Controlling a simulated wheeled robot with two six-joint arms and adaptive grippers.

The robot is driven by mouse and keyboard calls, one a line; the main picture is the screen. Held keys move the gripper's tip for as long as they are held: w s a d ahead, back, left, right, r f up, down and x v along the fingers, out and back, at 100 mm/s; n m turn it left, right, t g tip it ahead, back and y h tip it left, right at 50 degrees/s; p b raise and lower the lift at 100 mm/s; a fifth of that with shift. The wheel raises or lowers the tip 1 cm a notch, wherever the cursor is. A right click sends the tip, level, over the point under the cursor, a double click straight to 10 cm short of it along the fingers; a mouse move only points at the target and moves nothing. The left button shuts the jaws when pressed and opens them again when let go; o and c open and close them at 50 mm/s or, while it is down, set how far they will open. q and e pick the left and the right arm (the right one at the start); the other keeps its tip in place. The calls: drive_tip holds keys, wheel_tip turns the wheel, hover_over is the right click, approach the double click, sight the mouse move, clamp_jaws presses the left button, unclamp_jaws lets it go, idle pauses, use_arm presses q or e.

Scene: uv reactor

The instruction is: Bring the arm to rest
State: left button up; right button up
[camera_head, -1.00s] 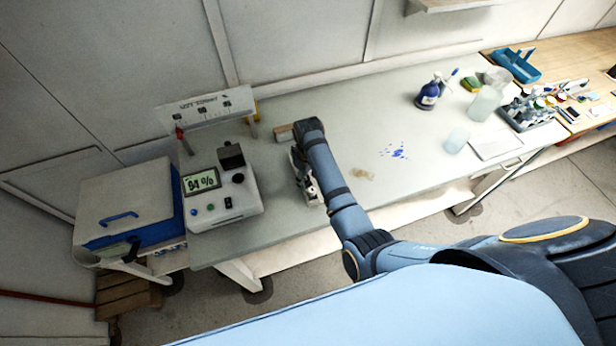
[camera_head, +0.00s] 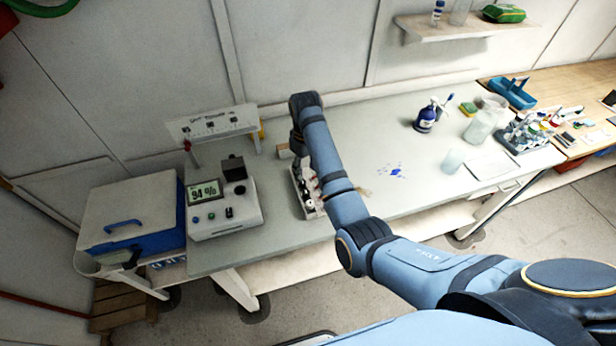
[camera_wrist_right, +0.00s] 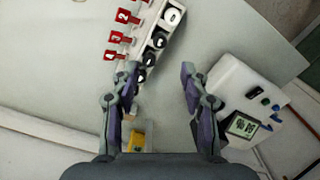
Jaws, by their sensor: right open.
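My right arm reaches across the bench in the head view, its wrist above the back of a white vial rack (camera_head: 310,212). My right gripper (camera_wrist_right: 158,76) is open and empty in the right wrist view, its two fingers well apart over the bare bench top. The rack, with red numbered tags and dark-ringed round vials (camera_wrist_right: 159,40), lies beyond the left finger. In the head view my forearm and wrist hide part of the rack and most of the gripper. My left gripper is not in view.
A white meter (camera_head: 240,213) reading 94 % stands left of the rack; it also shows in the right wrist view (camera_wrist_right: 236,88). A blue-and-white box (camera_head: 135,205) stands further left. Blue spots mark the clear bench middle.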

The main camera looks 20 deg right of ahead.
drive_tip(key=s+d+f+m+t, duration=0.25)
drive_tip(key=s+d+f, duration=0.45)
drive_tip(key=s, duration=0.4)
drive_tip(key=s+d+r+m+t, duration=0.1)
drive_tip(key=s+r, duration=0.1)
drive_tip(key=s, duration=0.6)
drive_tip(key=s+d+r+m, duration=0.1)
drive_tip(key=s+d+r, duration=0.1)
drive_tip(key=s, duration=0.5)
wheel_tip(320, 180, down, 32)
drive_tip(key=s+d+r+g+h+b, duration=0.1)
drive_tip(key=s+d+b, duration=0.1)
drive_tip(key=b, duration=0.5)
use_arm(q)
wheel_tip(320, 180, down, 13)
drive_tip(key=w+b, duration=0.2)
drive_tip(key=b, duration=0.4)
use_arm(e)
drive_tip(key=s+f, duration=0.9)
drive_tip(key=f, duration=0.3)
drive_tip(key=s+d+f+g, duration=0.1)
drive_tip(key=s+f, duration=0.8)
drive_tip(key=f, duration=0.3)
drive_tip(key=shift+s+d+f+m, duration=0.2)
drive_tip(key=shift+s+f+m, duration=0.1)
drive_tip(key=shift+s+m, duration=0.05)
